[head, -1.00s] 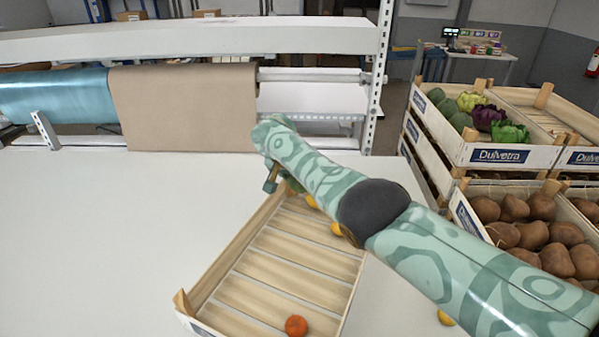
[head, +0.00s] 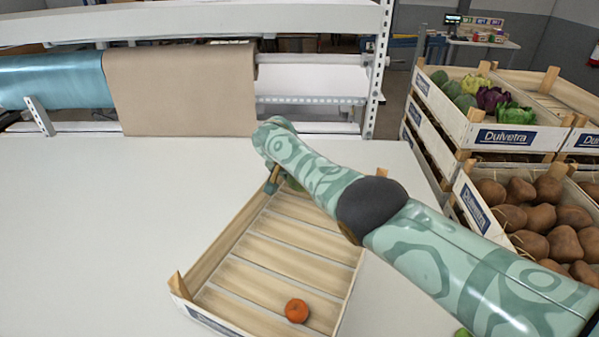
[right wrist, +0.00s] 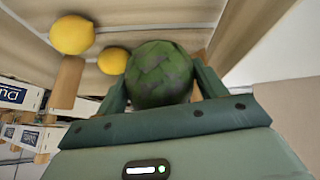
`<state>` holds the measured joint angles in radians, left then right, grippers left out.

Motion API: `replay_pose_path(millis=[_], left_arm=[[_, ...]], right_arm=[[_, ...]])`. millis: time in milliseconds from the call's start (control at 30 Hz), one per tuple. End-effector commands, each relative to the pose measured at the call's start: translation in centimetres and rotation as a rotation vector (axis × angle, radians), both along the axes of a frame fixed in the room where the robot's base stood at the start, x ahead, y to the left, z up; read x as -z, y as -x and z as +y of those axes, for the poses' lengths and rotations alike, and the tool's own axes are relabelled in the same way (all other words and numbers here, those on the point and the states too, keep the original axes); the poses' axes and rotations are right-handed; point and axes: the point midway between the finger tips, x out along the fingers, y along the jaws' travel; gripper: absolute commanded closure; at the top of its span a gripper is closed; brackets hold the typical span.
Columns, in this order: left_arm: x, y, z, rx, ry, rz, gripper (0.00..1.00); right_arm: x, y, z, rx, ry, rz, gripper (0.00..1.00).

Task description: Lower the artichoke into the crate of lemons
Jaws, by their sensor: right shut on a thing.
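The wooden crate (head: 213,245) stands on the white table, slatted floor visible, with an orange fruit (head: 297,311) at its near end. My right gripper (head: 274,181) is over the far end of the crate, mostly hidden by my own arm. In the right wrist view my right gripper (right wrist: 161,84) is shut on the green artichoke (right wrist: 160,72), one finger on each side. Two lemons show there, one larger in view (right wrist: 72,35) and one beside the artichoke (right wrist: 113,61). In the head view the lemons are hidden. My left gripper is out of view.
A shelf with a brown paper roll (head: 182,90) and a blue roll (head: 55,90) stands behind the table. Crates of vegetables (head: 515,138) and brown potatoes (head: 540,217) stand at the right. A green thing (head: 462,333) peeks in at the bottom edge. The table's left side is clear.

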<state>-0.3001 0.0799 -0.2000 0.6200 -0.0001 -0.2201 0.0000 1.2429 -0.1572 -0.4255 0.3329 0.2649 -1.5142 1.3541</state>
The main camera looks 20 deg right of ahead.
Motion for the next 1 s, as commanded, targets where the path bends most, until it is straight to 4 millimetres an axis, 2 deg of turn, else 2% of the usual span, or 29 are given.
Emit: replay_pose_path(millis=[1000], left_arm=[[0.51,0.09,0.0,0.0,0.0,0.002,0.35]], right_arm=[[0.81,-0.04,0.02,-0.001,0.0,-0.002,0.59]])
